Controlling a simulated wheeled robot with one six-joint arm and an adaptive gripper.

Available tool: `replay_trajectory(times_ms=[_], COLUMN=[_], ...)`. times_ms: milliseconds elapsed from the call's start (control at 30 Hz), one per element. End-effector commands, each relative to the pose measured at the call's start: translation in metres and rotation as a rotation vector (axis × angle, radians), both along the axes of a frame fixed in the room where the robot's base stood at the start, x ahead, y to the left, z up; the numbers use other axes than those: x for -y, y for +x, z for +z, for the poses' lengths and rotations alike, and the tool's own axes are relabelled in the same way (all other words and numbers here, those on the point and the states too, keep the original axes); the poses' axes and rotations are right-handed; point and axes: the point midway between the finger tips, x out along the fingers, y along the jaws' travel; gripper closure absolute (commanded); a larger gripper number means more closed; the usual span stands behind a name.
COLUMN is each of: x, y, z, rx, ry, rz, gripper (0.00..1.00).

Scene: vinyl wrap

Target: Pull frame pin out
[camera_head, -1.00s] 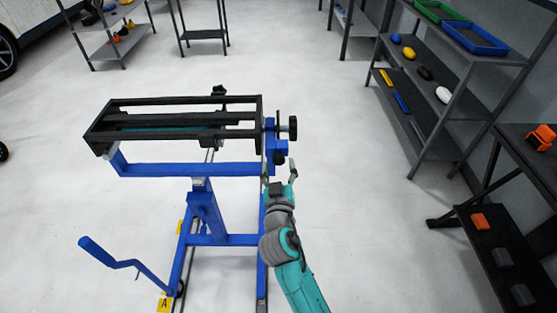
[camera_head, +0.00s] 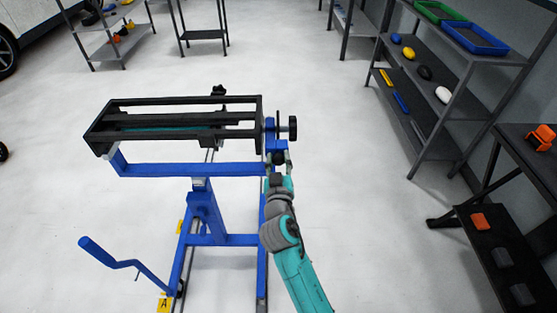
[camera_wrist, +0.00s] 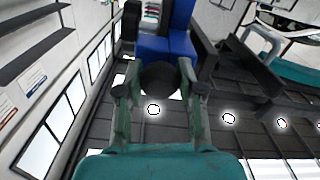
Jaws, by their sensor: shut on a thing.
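The black round knob of the frame pin (camera_wrist: 160,78) sits under the blue bracket (camera_head: 272,145) at the right end of the stand's black frame (camera_head: 150,117). In the wrist view my gripper (camera_wrist: 160,92) has one finger on each side of the knob and is shut on it. In the head view my gripper (camera_head: 279,164) reaches up to the bracket from below and mostly hides the knob. The pin's shaft is hidden, and I cannot tell how far it sits in the bracket.
Another black knob (camera_head: 292,128) sticks out just right of the bracket. A shelf (camera_head: 440,135) and a dark table (camera_head: 525,150) stand at the right. The floor between is clear.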

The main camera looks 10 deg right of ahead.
Motion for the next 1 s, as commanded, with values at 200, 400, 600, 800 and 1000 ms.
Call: replay_trajectory(times_ms=[200,400,600,800,1000], x=[-0.003,-0.005,-0.005,-0.005,-0.005], y=[-0.015,-0.029,-0.029,-0.028,-0.028], z=[-0.001,0.0,-0.001,0.0,0.0], rx=[0.0,0.0,-0.001,0.0,0.0], ry=[-0.001,0.0,0.0,0.0,0.0], rz=[0.001,0.001,0.001,0.001,0.0], gripper=[1.0,1.0,0.6,0.36,0.36])
